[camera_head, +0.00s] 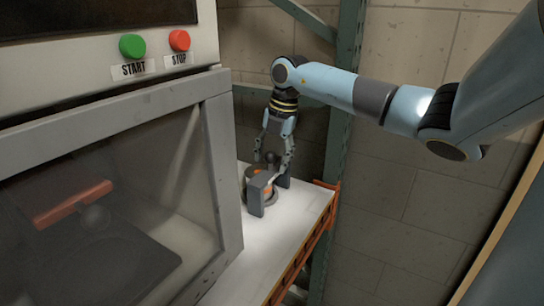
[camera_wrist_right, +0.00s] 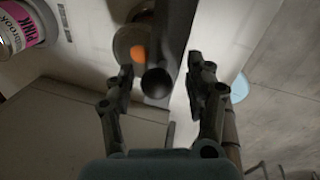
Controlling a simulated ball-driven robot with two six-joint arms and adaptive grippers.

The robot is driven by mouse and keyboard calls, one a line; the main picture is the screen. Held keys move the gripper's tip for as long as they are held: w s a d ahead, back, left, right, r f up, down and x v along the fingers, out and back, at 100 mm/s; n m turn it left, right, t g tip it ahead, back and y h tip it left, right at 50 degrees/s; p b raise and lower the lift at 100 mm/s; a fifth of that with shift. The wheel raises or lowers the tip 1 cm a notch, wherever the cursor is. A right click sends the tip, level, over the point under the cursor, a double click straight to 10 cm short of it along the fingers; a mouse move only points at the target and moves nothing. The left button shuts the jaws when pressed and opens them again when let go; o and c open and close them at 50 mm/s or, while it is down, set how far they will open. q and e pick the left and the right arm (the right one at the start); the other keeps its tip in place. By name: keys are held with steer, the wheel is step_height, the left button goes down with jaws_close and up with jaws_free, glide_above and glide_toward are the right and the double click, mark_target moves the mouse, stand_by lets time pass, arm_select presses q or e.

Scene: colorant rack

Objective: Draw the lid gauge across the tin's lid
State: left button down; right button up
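The lid gauge (camera_head: 256,196), a dark grey bridge-shaped piece with a round knob on top, stands over the tin (camera_head: 249,173) on the white shelf. In the right wrist view the gauge's bar (camera_wrist_right: 173,30) runs upward from its dark knob (camera_wrist_right: 157,83). The tin's lid (camera_wrist_right: 124,42), with an orange spot, shows beside the bar and is partly hidden by it. My right gripper (camera_head: 273,160) is above the gauge, pointing down. Its fingers (camera_wrist_right: 160,85) stand open on either side of the knob, with gaps visible. My left gripper is not in view.
A machine cabinet with a glass door (camera_head: 110,200) and START and STOP buttons stands close left of the shelf. A green rack post (camera_head: 338,130) is at right. A tin with a pink label (camera_wrist_right: 24,25) is at upper left in the wrist view. The shelf's front (camera_head: 235,270) is clear.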

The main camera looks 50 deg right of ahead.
step_height(320, 180, up, 12)
steer(key=s, duration=0.2)
steer(key=shift+d+f, duration=0.2)
steer(key=shift+d, duration=0.1)
steer(key=shift+s, duration=0.1)
stand_by(0.5)
